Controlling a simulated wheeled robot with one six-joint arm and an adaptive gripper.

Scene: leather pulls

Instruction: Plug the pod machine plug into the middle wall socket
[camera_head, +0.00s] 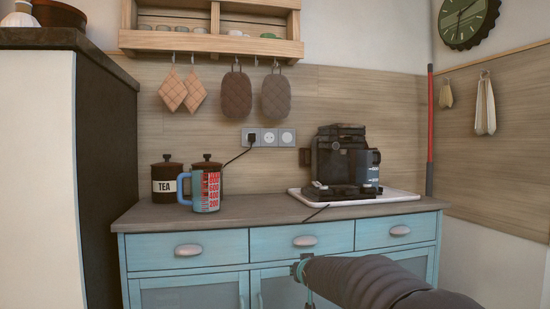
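A grey three-gang wall socket strip (260,145) is on the wood-panelled backsplash. Its middle socket (269,138) is empty, and so is the right one (287,138). A black plug (251,139) sits in the left socket, its cable running down left behind the canisters. The dark coffee machine (340,155) stands on a white tray on the counter. A dark cord (316,213) lies on the counter in front of it, near the front edge. The pod machine's plug cannot be made out. My gripper (300,271) is low in front of the drawers; its fingers are too small and foreshortened to read.
A blue-grey measuring mug (206,192) and dark canisters, one a TEA canister (167,182), stand left of the machine. Oven mitts (236,95) hang above the sockets under a wooden shelf (212,42). The counter (255,211) is clear between mug and tray.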

